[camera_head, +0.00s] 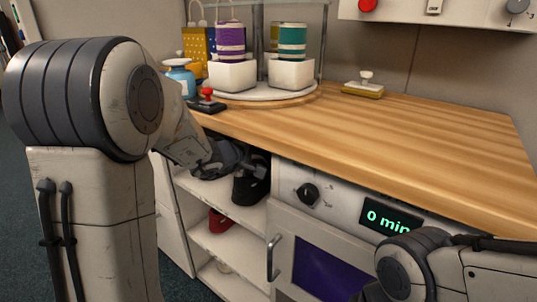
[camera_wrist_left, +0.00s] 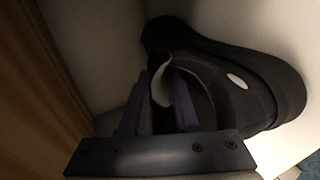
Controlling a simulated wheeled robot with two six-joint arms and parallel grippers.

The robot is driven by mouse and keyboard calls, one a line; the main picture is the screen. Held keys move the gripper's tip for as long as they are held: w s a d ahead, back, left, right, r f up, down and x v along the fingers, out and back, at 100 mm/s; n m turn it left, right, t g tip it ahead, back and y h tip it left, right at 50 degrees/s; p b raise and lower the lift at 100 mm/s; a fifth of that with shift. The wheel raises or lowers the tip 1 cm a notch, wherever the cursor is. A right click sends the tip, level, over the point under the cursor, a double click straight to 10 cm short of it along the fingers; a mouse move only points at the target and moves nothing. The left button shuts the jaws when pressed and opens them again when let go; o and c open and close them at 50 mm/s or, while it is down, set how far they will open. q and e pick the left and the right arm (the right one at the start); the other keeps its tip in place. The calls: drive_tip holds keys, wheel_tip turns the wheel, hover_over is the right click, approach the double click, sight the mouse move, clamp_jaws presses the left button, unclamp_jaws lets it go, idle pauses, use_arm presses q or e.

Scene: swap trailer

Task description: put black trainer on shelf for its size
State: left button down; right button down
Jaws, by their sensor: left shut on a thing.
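The black trainer (camera_head: 250,187) is at the top compartment of the white shelf unit (camera_head: 233,242), under the wooden counter. It also shows in the left wrist view (camera_wrist_left: 258,80), dark with a small pale oval on its side. My left gripper (camera_head: 247,168) reaches into that compartment. Its purple fingers (camera_wrist_left: 160,100) are shut on the trainer near its opening. The gripper and arm hide part of the compartment. I cannot tell whether the trainer's sole touches the shelf. My right arm shows at the lower right, but its gripper is out of view.
An oven (camera_head: 325,265) reading "0 min" adjoins the shelves. The wooden counter (camera_head: 400,135) above is mostly clear, with a round stand (camera_head: 262,97) at its left.

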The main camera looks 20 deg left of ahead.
use_arm(q)
drive_tip(key=shift+w+d+r, duration=0.1)
drive_tip(key=shift+w+d, duration=0.1)
drive_tip(key=shift+d, duration=0.4)
drive_tip(key=shift+f, duration=0.2)
drive_tip(key=c, duration=0.6)
unclamp_jaws()
drive_tip(key=shift+r, duration=0.1)
drive_tip(key=shift+s+r, duration=0.1)
drive_tip(key=shift+r, duration=0.05)
drive_tip(key=p+v, duration=0.3)
drive_tip(key=v, duration=0.8)
drive_tip(key=shift+s+a+r, duration=0.1)
drive_tip(key=shift+s+a, duration=0.05)
drive_tip(key=shift+s, duration=0.25)
